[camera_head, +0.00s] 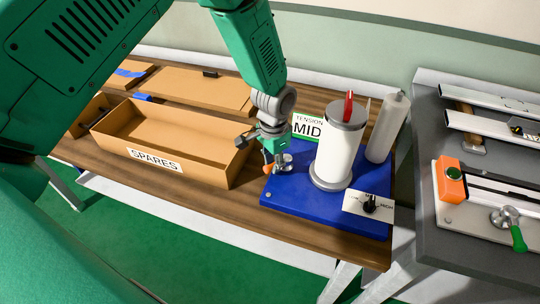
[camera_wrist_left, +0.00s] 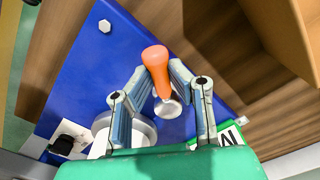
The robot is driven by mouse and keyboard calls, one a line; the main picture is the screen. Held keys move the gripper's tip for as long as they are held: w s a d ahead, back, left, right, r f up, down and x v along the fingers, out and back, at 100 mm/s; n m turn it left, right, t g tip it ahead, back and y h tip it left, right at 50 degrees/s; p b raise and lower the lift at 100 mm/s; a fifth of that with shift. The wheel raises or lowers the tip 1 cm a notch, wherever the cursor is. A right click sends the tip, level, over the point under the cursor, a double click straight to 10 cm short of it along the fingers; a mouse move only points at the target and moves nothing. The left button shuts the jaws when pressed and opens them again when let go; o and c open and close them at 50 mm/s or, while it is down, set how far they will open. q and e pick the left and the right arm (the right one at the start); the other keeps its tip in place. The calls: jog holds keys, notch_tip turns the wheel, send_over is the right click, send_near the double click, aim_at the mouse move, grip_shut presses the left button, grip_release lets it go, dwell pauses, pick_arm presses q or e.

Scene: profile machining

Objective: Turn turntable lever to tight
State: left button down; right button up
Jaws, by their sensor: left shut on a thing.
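The lever's orange handle (camera_head: 268,169) is at the left edge of the blue turntable base (camera_head: 300,204). My left gripper (camera_head: 272,153) reaches down onto it from above. In the left wrist view, the orange handle (camera_wrist_left: 155,58) is between the two fingertips of my left gripper (camera_wrist_left: 157,76), which is shut on it. The rounded end of the handle sticks out past the fingers. A metal pivot (camera_wrist_left: 168,108) shows at the handle's base. A white cylinder (camera_head: 336,152) with grey end discs and a red piece on top stands on the base. My right gripper is not in view.
A green-framed sign (camera_head: 307,127) reads "TENSION MID" behind the base. A black dial (camera_head: 370,204) sits on a white plate at the base's front right. A white bottle (camera_head: 387,128) stands behind. A cardboard SPARES box (camera_head: 205,168) is close on the left; a grey bench (camera_head: 430,245) is right.

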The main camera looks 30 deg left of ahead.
pick_arm(q)
jog(key=n, duration=0.1)
jog(key=d+n, duration=0.1)
jog(key=n, duration=0.1)
jog(key=n+p, duration=0.1)
jog(key=shift+d+r, duration=0.25)
jog(key=shift+d, duration=0.1)
jog(key=shift+w+d+n+p, duration=0.1)
jog(key=shift+d+n+p, duration=0.15)
jog(key=shift+n, duration=0.5)
jog(key=shift+w+d+n+p, duration=0.15)
jog(key=shift+d+n, duration=0.15)
jog(key=shift+n, duration=0.45)
jog(key=c, duration=1.5)
grip_release()
jog(key=shift+c, duration=0.2)
jog(key=shift+s+f, duration=0.15)
jog(key=shift+r, duration=0.35)
notch_tip(320, 180, up, 11)
jog(key=shift+r, duration=0.1)
